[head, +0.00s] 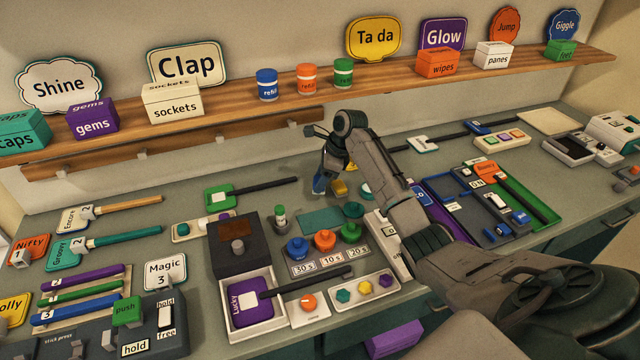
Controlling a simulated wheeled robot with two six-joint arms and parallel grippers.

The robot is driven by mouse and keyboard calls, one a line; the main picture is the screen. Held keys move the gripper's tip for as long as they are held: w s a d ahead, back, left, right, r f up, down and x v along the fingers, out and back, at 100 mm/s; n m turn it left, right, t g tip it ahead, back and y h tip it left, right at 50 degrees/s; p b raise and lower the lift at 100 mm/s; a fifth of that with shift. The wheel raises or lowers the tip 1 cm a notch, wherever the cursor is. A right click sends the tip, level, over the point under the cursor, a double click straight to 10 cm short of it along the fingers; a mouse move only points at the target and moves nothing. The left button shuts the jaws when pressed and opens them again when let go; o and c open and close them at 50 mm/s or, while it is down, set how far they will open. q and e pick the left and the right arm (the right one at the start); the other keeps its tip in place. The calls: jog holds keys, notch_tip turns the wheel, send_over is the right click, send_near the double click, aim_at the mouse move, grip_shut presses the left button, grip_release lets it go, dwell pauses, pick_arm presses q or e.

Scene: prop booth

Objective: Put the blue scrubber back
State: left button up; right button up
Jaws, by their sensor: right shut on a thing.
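My right gripper (326,163) reaches over the bench to near the back wall, pointing down, and is shut on a small blue thing. This blue thing, which looks to be the blue scrubber (319,184), shows just below the fingers, upright and mostly hidden by them. I cannot tell whether it touches the bench. A small yellow block (339,188) lies just right of it, and a teal piece (365,189) lies further right, partly behind my right arm. My left gripper is out of view.
A wooden shelf (210,105) with boxes and refill jars runs above the bench. A green-capped bottle (280,214), a teal mat (320,221) and coloured knobs (325,240) stand in front of the gripper. A black-handled green sign (219,197) lies to the left.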

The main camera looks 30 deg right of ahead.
notch_tip(320, 180, down, 3)
jog(key=shift+a+p, duration=0.15)
jog(key=shift+p, duration=0.2)
jog(key=shift+w+f, duration=0.15)
jog(key=shift+w, duration=0.05)
jog(key=shift+w+d+f, duration=0.2)
jog(key=shift+f, duration=0.15)
jog(key=shift+p, duration=0.35)
jog(key=o, duration=1)
jog(key=shift+f, duration=0.15)
jog(key=shift+o, duration=0.2)
jog(key=b+v, duration=0.3)
jog(key=v, duration=0.9)
